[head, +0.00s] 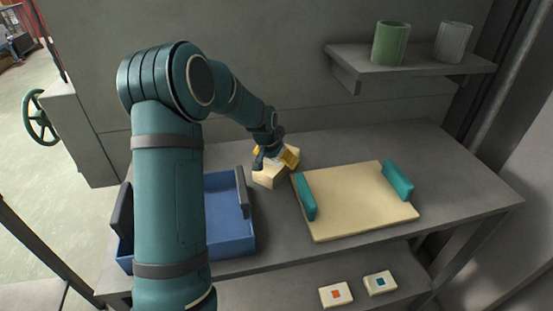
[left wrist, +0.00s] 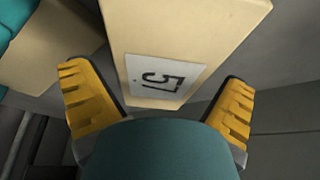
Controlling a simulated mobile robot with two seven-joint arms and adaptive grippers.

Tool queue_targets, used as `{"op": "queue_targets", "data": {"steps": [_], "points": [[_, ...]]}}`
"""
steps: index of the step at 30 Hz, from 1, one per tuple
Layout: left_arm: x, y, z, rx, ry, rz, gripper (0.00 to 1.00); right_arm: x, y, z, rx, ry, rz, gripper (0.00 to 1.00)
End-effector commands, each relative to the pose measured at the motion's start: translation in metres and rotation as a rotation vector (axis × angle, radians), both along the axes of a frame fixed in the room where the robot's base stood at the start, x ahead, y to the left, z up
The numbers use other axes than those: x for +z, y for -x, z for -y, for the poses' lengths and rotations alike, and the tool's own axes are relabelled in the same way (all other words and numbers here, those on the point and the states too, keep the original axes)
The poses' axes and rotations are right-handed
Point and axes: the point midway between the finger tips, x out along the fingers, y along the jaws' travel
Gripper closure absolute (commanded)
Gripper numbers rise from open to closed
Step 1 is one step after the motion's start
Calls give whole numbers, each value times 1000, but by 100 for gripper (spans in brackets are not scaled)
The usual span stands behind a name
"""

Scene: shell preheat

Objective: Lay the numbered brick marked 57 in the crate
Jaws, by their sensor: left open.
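The numbered brick (head: 268,178) is a pale cream block on the table between the blue crate and the tray. In the left wrist view the brick (left wrist: 180,30) shows a white label reading 57. My left gripper (head: 276,160) is at the brick, partly covering it in the head view. In the left wrist view its yellow fingers are spread apart, one on each side of the brick's labelled end, with gaps visible. The blue crate (head: 228,240) with dark grey handles stands left of the brick. My left arm hides much of it. My right gripper is not in view.
A cream tray (head: 350,205) with teal handles lies right of the brick, its surface bare. A wall shelf (head: 420,68) holds a green cup (head: 390,44) and a grey cup (head: 453,42). Two cream switches (head: 336,294) (head: 380,283) sit below the table's front edge.

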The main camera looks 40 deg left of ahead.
Motion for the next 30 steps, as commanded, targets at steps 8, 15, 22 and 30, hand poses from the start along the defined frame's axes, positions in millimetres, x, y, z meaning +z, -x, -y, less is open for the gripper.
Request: {"op": "queue_targets", "data": {"steps": [8, 15, 22, 30], "points": [[28, 9, 1, 0, 0, 4, 0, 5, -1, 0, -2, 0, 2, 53], [74, 28, 2, -1, -1, 4, 0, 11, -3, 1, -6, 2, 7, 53], [104, 41, 3, 0, -1, 2, 0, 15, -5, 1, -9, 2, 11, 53], [119, 34, 1, 1, 11, -80, 0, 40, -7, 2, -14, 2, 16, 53]]}}
